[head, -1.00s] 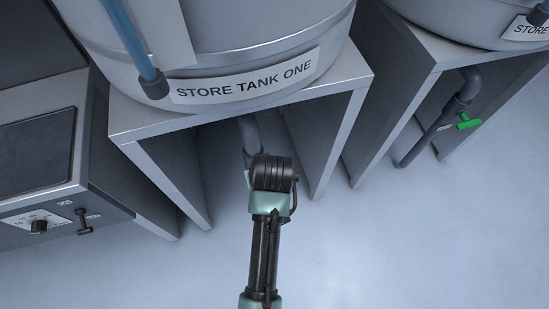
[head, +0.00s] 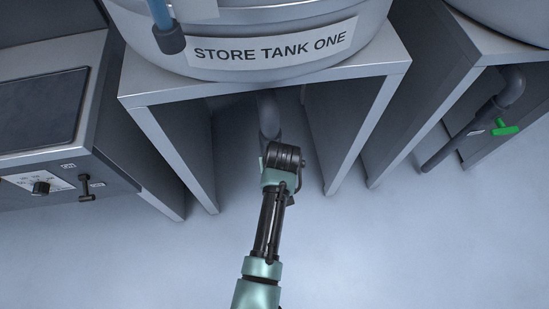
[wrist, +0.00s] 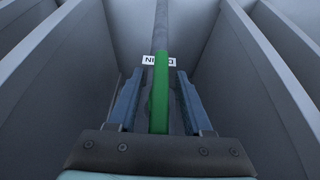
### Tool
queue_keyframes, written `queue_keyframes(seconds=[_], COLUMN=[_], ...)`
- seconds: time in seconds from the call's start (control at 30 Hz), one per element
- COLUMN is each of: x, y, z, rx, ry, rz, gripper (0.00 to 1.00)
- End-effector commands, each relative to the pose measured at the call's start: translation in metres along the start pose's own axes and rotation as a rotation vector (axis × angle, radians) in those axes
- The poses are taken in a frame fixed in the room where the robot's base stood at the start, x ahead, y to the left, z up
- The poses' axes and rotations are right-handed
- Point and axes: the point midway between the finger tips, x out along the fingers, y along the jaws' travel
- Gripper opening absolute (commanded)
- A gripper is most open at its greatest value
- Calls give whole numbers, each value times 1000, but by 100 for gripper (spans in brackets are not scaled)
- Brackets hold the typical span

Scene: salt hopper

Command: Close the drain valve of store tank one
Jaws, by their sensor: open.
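Store tank one (head: 180,67) stands on a grey stand, and its name label (head: 275,49) faces me. Its grey drain pipe (head: 268,115) comes down inside the stand, partly hidden by my arm. In the wrist view a long green valve handle (wrist: 160,95) runs lengthwise between the two blue fingers of my gripper (wrist: 159,76). The gripper is open, with a visible gap on each side of the handle. A small white label (wrist: 149,61) lies behind the handle, partly covered. The gripper fingers and this handle are hidden in the head view.
The stand's side panels (head: 170,150) flank my arm. A second stand at the right has a pipe with its own green handle (head: 507,129). A grey cabinet with a knob (head: 41,188) is at the left. The floor (head: 400,250) in front is clear.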

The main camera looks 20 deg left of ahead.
Motion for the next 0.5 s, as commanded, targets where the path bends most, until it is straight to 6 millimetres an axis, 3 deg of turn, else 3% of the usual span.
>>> queue_keyframes(seconds=[0.27, 0.5], x=[1, 1], y=[0, 0], z=[0, 0], rx=[0, 0], ry=[1, 0], rz=[1, 1], gripper=[50, 7])
